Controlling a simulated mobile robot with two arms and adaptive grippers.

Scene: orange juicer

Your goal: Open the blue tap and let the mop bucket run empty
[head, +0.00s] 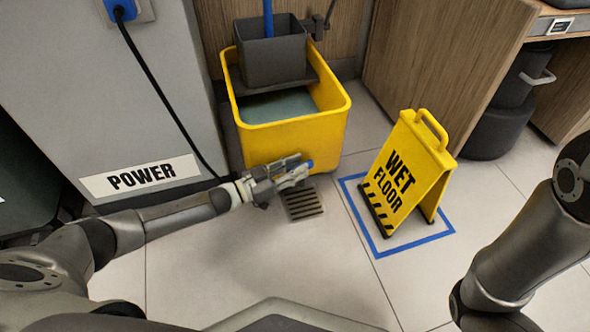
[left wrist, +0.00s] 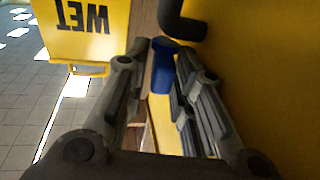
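The yellow mop bucket (head: 298,138) stands against the back wall with grey-blue water (head: 275,106) in it. The blue tap (head: 310,163) shows low at the bucket's front, partly behind my left gripper (head: 300,170). In the left wrist view the blue tap handle (left wrist: 161,68) lies between the tips of my left gripper (left wrist: 163,75), close to both fingers. I cannot tell whether they press on it. A dark bent pipe (left wrist: 183,20) shows beside it. No flowing water is visible. My right gripper is not in view; only part of my right arm shows.
A floor drain grate (head: 303,203) lies below the tap. A yellow wet-floor sign (head: 408,170) stands inside a blue floor outline (head: 417,241) to the right. A grey cabinet labelled POWER (head: 140,177), with a black cable, stands left. Open tiled floor lies in front.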

